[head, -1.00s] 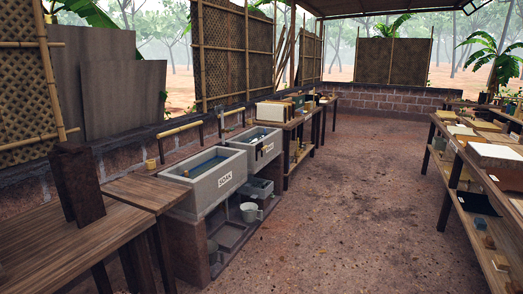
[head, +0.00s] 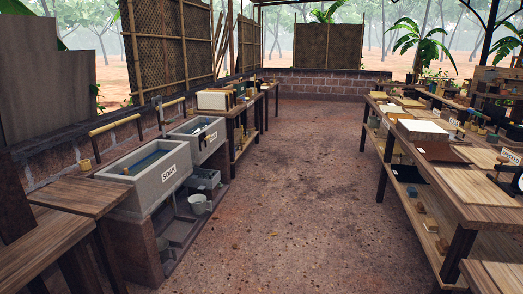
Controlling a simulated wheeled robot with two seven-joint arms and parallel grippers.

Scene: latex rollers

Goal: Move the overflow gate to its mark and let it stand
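Two grey troughs stand along the left wall. The nearer trough (head: 168,179) is marked SOAK and holds dark blue liquid (head: 149,161). The farther trough (head: 221,143) has a small dark piece (head: 203,140) on its near side, which may be the overflow gate; it is too small to be sure. I cannot make out a mark for the gate. Neither of my grippers is in view.
Wooden tables stand at the near left (head: 75,195) and back left (head: 243,112). A long bench (head: 490,207) with boards and labelled items runs along the right. The dirt floor (head: 300,180) between is open.

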